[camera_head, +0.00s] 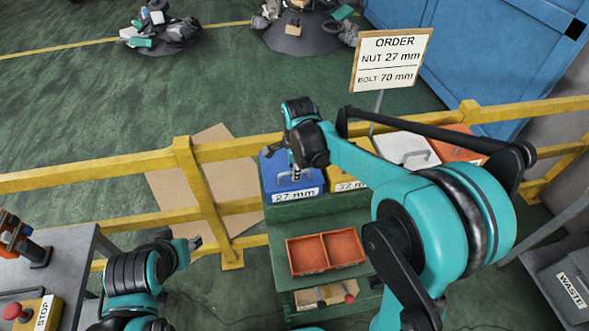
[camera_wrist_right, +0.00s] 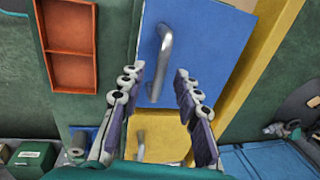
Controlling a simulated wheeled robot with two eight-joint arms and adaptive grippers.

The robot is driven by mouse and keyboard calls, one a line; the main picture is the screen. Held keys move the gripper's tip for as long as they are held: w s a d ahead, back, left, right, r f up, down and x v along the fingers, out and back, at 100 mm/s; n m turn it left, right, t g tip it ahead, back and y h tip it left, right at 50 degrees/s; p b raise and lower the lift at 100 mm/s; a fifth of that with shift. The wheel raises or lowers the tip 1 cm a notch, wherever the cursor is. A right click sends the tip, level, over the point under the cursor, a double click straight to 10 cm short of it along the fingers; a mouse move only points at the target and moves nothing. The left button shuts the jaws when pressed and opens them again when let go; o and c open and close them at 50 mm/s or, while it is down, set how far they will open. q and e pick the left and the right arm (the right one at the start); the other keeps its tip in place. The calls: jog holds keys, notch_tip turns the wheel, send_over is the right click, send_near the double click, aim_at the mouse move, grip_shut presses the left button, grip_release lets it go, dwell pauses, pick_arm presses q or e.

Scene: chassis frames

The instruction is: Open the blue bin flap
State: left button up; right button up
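The blue bin (camera_head: 284,179), labelled 27 mm, stands at the left of the row of bins on the green stand. Its flap looks closed. In the right wrist view the blue flap (camera_wrist_right: 215,45) fills the upper middle, with a grey bar handle (camera_wrist_right: 164,50) on it. My right gripper (camera_head: 296,172) is over the blue bin in the head view. In the right wrist view its two fingers (camera_wrist_right: 156,76) are spread and empty, with the handle beyond and between the tips. My left gripper (camera_head: 194,242) is low at the left, away from the bins; its opening is too small to read.
A yellow 32 mm bin (camera_head: 347,178), a white bin (camera_head: 405,149) and an orange bin (camera_head: 457,141) stand to the right, partly behind my right arm. A red two-part tray (camera_head: 326,253) sits below. A yellow rail (camera_head: 235,148) runs behind. An order sign (camera_head: 391,60) stands above.

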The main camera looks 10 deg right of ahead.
jog(key=shift+f, duration=0.15)
grip_shut()
